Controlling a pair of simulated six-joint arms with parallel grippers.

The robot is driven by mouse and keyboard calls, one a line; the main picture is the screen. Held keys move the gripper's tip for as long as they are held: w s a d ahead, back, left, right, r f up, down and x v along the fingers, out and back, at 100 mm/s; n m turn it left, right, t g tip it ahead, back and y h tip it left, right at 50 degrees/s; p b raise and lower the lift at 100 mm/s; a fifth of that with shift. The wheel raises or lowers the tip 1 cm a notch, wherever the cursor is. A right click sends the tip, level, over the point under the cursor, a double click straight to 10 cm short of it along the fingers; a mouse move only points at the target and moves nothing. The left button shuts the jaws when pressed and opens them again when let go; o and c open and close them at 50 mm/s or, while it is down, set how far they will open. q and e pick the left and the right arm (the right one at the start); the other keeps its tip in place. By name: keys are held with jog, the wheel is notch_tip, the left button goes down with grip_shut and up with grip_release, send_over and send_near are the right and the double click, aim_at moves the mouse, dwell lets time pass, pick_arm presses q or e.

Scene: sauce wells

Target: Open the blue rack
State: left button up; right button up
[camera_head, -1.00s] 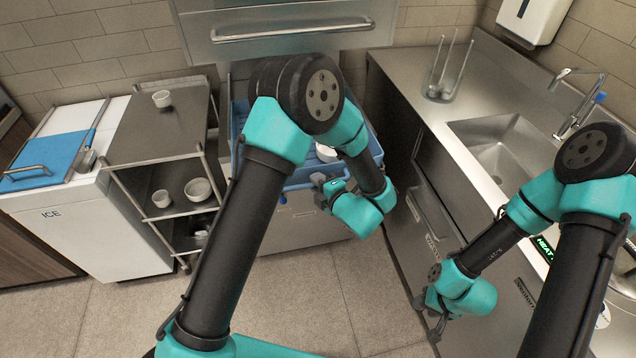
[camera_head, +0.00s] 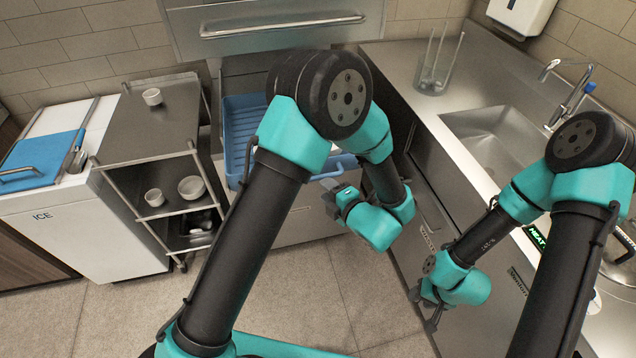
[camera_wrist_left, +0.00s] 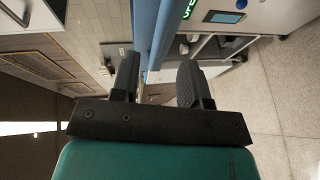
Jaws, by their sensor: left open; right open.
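The blue rack (camera_head: 240,125) is a shallow tray with raised walls, under the steel hood at the back. My left arm hides much of its middle and right side. My left gripper (camera_head: 337,194) is at the front wall of the rack, low and to the right. In the left wrist view the left gripper (camera_wrist_left: 158,74) is open, with a blue bar of the rack (camera_wrist_left: 163,25) running up between its fingers. I cannot tell whether the fingers touch it. My right gripper (camera_head: 428,306) is open and empty in front of the steel counter, away from the rack.
A steel cart (camera_head: 158,118) with several small white bowls stands left of the rack. Left of it is a white ice bin (camera_head: 75,225) with a blue lid. A steel counter (camera_head: 415,108) with a sink (camera_head: 500,145) is on the right. The floor in front is clear.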

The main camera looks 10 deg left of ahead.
pick_arm(q)
jog(key=v, duration=1)
jog(key=shift+a, duration=0.15)
jog(key=w+a+f+m+g+h, duration=0.1)
jog(key=w+a+f+m+h, duration=0.25)
jog(key=a+f+m, duration=0.3)
jog(key=w+a+f+m+h, duration=0.3)
jog(key=a+f+m+h, duration=0.25)
jog(key=f, duration=0.25)
jog(key=s+a+f+m+g+h, duration=0.3)
jog(key=s+a+f+m+g, duration=0.1)
jog(key=s+a+m, duration=0.1)
jog(key=s+a+f+m+g+h, duration=0.4)
jog(key=s+m, duration=0.4)
jog(key=s, duration=0.2)
jog(key=shift+s+a+f+g, duration=0.3)
jog(key=shift+a+f, duration=0.1)
jog(key=shift+f, duration=0.3)
dwell(0.4)
